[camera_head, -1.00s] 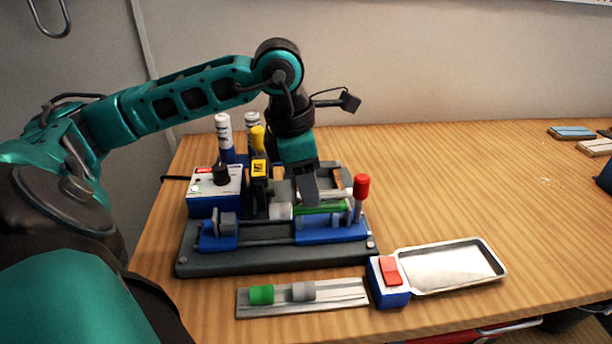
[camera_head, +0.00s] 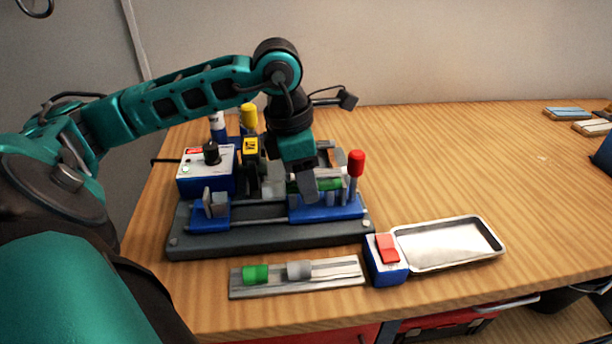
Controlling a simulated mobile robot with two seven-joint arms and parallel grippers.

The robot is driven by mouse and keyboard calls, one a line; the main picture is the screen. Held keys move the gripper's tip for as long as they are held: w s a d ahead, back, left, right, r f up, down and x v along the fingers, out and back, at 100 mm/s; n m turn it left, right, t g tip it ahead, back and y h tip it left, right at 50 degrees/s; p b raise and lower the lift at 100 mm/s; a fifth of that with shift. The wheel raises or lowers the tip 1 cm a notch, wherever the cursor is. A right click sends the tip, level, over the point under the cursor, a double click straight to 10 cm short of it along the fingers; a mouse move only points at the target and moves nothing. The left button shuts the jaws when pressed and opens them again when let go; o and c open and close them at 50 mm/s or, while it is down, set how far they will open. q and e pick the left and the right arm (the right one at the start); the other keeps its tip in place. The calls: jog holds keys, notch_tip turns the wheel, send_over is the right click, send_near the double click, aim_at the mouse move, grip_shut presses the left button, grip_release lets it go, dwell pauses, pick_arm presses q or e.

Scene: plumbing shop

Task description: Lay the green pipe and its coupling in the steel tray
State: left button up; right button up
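The green pipe (camera_head: 330,184) lies level above the blue clamp block (camera_head: 330,208) at the right of the dark fixture (camera_head: 270,241). My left gripper (camera_head: 309,196) points down in front of the pipe and hides part of it. Its fingers overlap, so I cannot see whether they are open or touch the pipe. A green coupling (camera_head: 256,274) sits on the grey rail (camera_head: 335,271) at the front, with a grey coupling (camera_head: 299,270) to its right. The steel tray (camera_head: 484,229) lies at the right and looks empty. My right gripper is out of view.
A blue box with a red switch (camera_head: 387,248) stands against the tray's left end. A red-topped lever (camera_head: 356,164) rises right of the pipe. A blue-and-white control box (camera_head: 206,170) stands at the fixture's back left.

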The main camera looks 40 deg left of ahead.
pick_arm(q)
jog(key=c, duration=0.7)
jog(key=shift+o, duration=0.2)
jog(key=shift+r+p, duration=2.8)
jog(key=shift+r, duration=1)
jog(key=shift+r, duration=0.1)
